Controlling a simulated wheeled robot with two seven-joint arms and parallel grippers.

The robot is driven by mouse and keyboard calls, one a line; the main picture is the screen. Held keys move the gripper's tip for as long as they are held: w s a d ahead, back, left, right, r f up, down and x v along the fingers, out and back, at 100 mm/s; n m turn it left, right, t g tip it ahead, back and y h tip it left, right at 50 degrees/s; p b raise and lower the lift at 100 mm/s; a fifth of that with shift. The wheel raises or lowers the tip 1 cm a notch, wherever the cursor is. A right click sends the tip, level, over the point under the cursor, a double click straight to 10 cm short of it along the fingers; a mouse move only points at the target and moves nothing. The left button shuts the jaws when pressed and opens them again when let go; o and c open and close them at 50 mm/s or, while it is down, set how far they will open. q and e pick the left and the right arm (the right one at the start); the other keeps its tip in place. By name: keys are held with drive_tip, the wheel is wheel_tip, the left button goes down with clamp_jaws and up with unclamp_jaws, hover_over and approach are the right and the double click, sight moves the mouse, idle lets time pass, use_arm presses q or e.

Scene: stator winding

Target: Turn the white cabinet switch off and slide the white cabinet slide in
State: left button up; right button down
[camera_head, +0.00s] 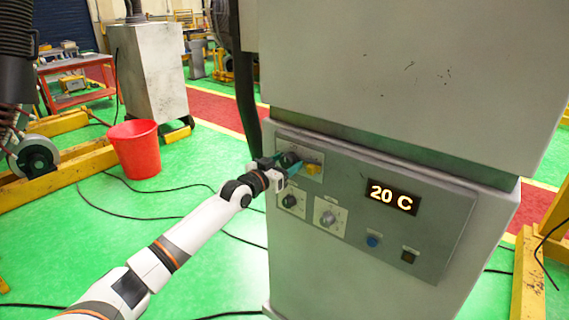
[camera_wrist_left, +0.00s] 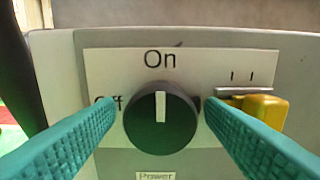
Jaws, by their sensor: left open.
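The white cabinet (camera_head: 350,250) stands in front of me, with a grey control panel on its face. Its switch is a round black knob (camera_wrist_left: 160,117) on a white plate; the white line on it points straight up at "On", with "Off" to its left. My left gripper (camera_head: 285,166) is open, with one teal finger on each side of the knob in the left wrist view; I cannot tell if they touch it. The slide is a yellow block (camera_wrist_left: 257,107) in a slot right of the knob, partly hidden by the right finger; it also shows in the head view (camera_head: 313,169). My right gripper is not in view.
Below the switch are two smaller dials, a black one (camera_head: 289,201) and a silver one (camera_head: 328,217). A "20 C" display (camera_head: 393,197), a blue button (camera_head: 373,241) and a dark button (camera_head: 408,256) lie to the right. A red bucket (camera_head: 136,148) stands on the green floor.

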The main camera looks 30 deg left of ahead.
use_arm(q)
drive_tip(key=shift+c, duration=0.3)
drive_tip(key=c, duration=0.9)
drive_tip(key=n, duration=0.9)
drive_tip(key=n+p, duration=0.1)
drive_tip(key=n, duration=0.4)
drive_tip(key=shift+n+p, duration=0.7)
drive_tip(key=shift+n, duration=1.2)
